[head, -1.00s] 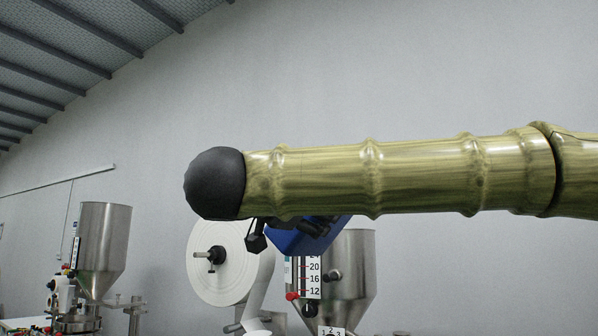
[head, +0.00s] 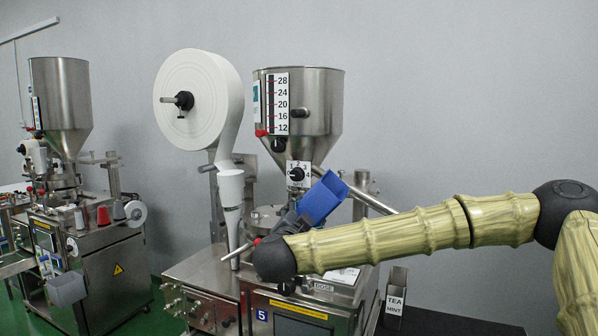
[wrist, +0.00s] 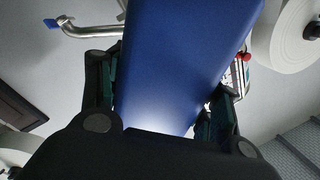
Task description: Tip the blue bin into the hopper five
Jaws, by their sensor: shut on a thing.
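The blue bin (head: 322,198) is tilted in the head view, in front of and below the cone of the steel hopper (head: 325,105). The hopper has a number scale and stands on the machine labelled 5 (head: 262,314). My gripper (head: 293,224) is shut on the bin at its lower left end. In the wrist view the blue bin (wrist: 182,55) fills the middle, between the two fingers of my gripper (wrist: 165,100). The bin looks clear of the hopper in the picture. Its contents and the hopper's inside are hidden.
A white paper reel (head: 195,100) stands left of the hopper. Another packing machine with its own hopper (head: 62,100) is at the left. A tin marked TEA MINT (head: 395,302) stands on a dark surface at the lower right.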

